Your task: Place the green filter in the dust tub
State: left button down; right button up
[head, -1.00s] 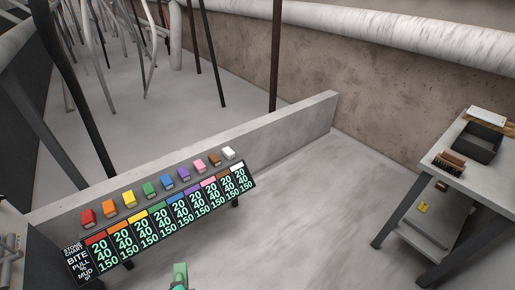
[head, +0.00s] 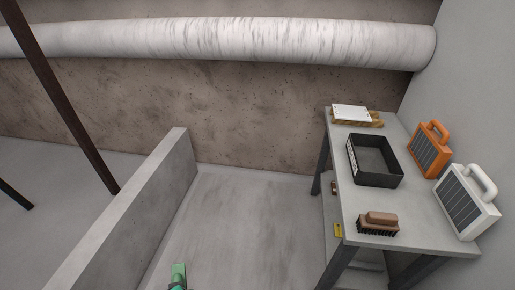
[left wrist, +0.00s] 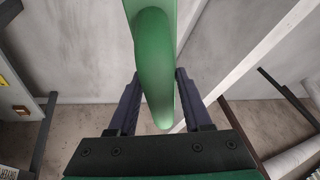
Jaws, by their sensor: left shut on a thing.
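The green filter (left wrist: 153,60) shows in the left wrist view as a rounded green handle between the two dark fingers. My left gripper (left wrist: 158,76) is shut on it. In the head view only a small part of the green filter (head: 179,272) shows at the bottom edge; the rest of it is out of frame. The dust tub (head: 376,180), a black open rectangular tub, sits on the table at the right and looks empty. The green filter is left of and well apart from the tub. My right gripper is not in view.
The table (head: 409,228) also holds a brown brush (head: 379,222), an orange filter (head: 430,150), a white filter (head: 468,200) and a white block on a wooden rack (head: 355,115). A low concrete wall (head: 130,220) stands left; the floor between is clear.

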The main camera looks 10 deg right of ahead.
aim_at(362, 163)
jog(key=i+j+z, duration=0.1)
jog(key=i+z, duration=0.35)
jog(key=i+j+z, duration=0.25)
jog(key=z, duration=0.25)
jog(key=i+j+z, duration=0.7)
jog(key=j+z, duration=0.2)
